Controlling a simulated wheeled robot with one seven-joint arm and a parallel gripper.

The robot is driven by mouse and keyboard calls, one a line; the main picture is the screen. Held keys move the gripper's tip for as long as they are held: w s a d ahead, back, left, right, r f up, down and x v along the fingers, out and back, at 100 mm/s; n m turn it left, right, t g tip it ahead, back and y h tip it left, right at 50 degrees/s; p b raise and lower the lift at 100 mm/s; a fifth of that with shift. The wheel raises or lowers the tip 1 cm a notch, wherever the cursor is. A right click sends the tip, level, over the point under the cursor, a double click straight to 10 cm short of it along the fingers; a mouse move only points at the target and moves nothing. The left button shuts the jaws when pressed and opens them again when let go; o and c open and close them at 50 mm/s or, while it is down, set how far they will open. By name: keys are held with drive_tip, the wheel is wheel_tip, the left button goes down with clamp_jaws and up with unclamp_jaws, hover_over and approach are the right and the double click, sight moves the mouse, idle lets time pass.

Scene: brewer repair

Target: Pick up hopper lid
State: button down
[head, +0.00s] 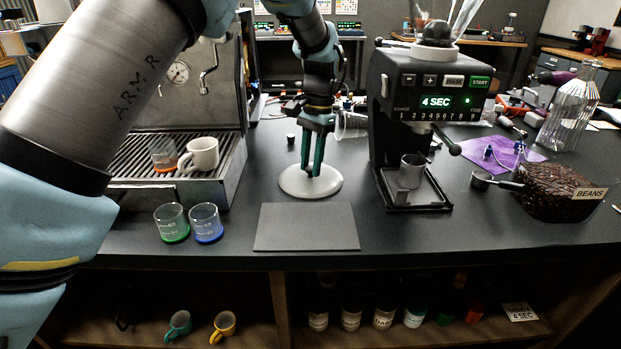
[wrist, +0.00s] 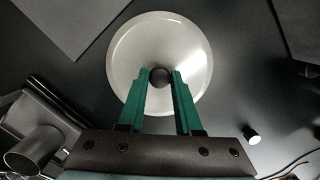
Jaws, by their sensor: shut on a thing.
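The hopper lid (head: 310,183) is a pale round disc on the dark counter, between the espresso machine and the grinder. In the wrist view the lid (wrist: 190,45) has a dark round knob (wrist: 160,75) at its centre. My gripper (head: 313,172) points down over the lid with its green fingers. In the wrist view my gripper (wrist: 160,77) is shut on the knob, one finger on each side. The lid looks flat and at or very near the counter; I cannot tell whether it touches.
A grey mat (head: 306,228) lies in front of the lid. The grinder (head: 425,110) with a metal cup (head: 411,171) stands to the right. The espresso machine (head: 190,110) stands to the left, with a green glass (head: 172,223) and a blue glass (head: 206,223) in front.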

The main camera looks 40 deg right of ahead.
sight(310, 169)
drive_tip(key=shift+r, duration=0.15)
drive_tip(key=shift+r+b, duration=0.5)
drive_tip(key=shift+r, duration=0.15)
drive_tip(key=shift+s+r+b, duration=0.2)
drive_tip(key=shift+r+b, duration=0.3)
drive_tip(key=shift+r, duration=0.4)
drive_tip(key=s+a+b, duration=0.1)
drive_tip(key=s+a, duration=0.2)
drive_tip(key=s, duration=0.1)
drive_tip(key=s+a+b, duration=0.2)
drive_tip(key=s+a, duration=0.2)
drive_tip(key=s, duration=0.1)
drive_tip(key=s+a+b, duration=0.2)
drive_tip(key=s+a, duration=0.2)
drive_tip(key=shift+s+a, duration=0.1)
drive_tip(key=shift+s, duration=0.1)
drive_tip(key=shift+r, duration=0.15)
